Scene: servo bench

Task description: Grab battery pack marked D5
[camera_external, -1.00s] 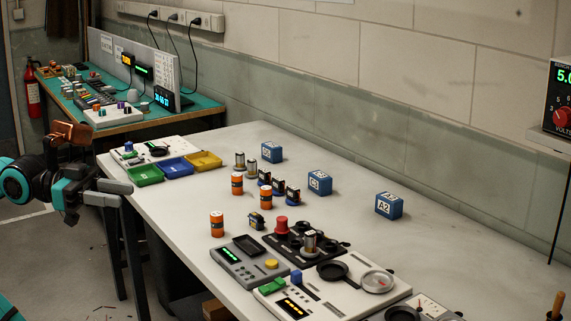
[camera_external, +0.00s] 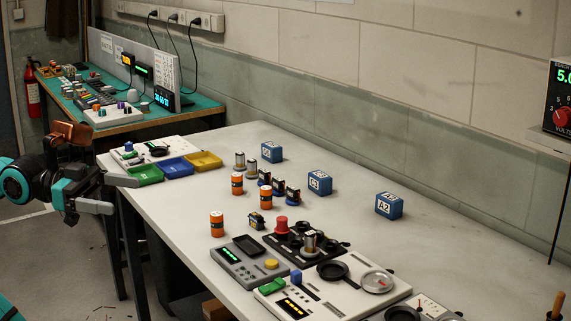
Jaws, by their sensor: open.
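Three blue battery packs with white labels stand on the pale bench. The far one (camera_external: 271,152) has a label too small to read surely. The middle one (camera_external: 320,182) has a label that looks like C5 or G5, unclear. The near right one (camera_external: 389,206) reads A2. I cannot tell for sure which pack is D5. My gripper (camera_external: 115,193) is open and empty at the bench's left edge, well apart from all three packs.
Yellow (camera_external: 204,161), blue (camera_external: 177,167) and green (camera_external: 147,174) trays lie near my gripper. Orange cylinders (camera_external: 266,198), metal cylinders and small dark servos stand left of the packs. Control panels (camera_external: 250,266) fill the near bench. The right rear strip is clear.

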